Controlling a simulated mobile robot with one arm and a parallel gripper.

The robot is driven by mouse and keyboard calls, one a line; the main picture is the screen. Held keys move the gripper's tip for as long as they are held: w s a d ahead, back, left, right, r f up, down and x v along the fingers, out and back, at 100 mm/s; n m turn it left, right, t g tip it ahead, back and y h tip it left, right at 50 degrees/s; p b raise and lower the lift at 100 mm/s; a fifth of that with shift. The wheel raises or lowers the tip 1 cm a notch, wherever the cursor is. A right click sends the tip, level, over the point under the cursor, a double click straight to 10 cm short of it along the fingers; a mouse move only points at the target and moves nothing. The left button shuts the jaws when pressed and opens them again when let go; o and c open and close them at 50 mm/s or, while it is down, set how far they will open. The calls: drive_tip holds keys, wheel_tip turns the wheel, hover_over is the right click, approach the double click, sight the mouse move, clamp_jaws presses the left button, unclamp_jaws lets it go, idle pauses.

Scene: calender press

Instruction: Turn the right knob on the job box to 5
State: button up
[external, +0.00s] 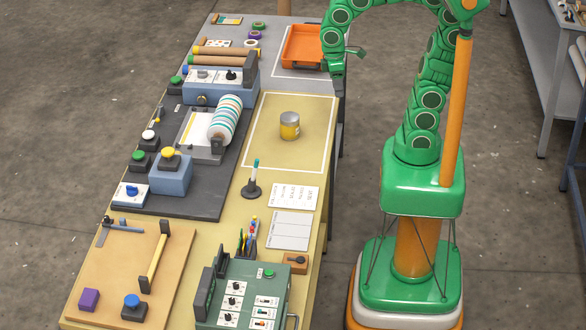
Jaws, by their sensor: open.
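A blue-grey box (220,91) with two dials side by side on white plates stands on the far left part of the table. It fits the job box, but no name on it can be read. Its right knob (231,75) is small and black; its left knob (202,73) looks grey. The numbers and the pointer settings are too small to read. My gripper (339,88) hangs down at the table's right edge, beside the orange tray and well to the right of the box. It is open, with nothing seen in it; its fingers are small here.
A green box (255,277) with several knobs is at the front.

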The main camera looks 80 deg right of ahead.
drive_tip(key=w+a+r+n+t, duration=0.15)
drive_tip(key=w+a+n, duration=0.55)
drive_tip(key=w+a, duration=1.5)
drive_tip(key=w+a+f+n+y, duration=0.1)
drive_tip(key=w+a+f+n, duration=0.2)
drive_tip(key=a, duration=0.5)
drive_tip(key=w+a+f+n+y, duration=0.1)
drive_tip(key=w+a+n, duration=0.2)
drive_tip(key=w+a, duration=0.35)
drive_tip(key=n+g+y, duration=0.2)
drive_tip(key=n, duration=0.7)
approach(235, 283)
drive_tip(key=shift+x, duration=4.05)
clamp_jaws()
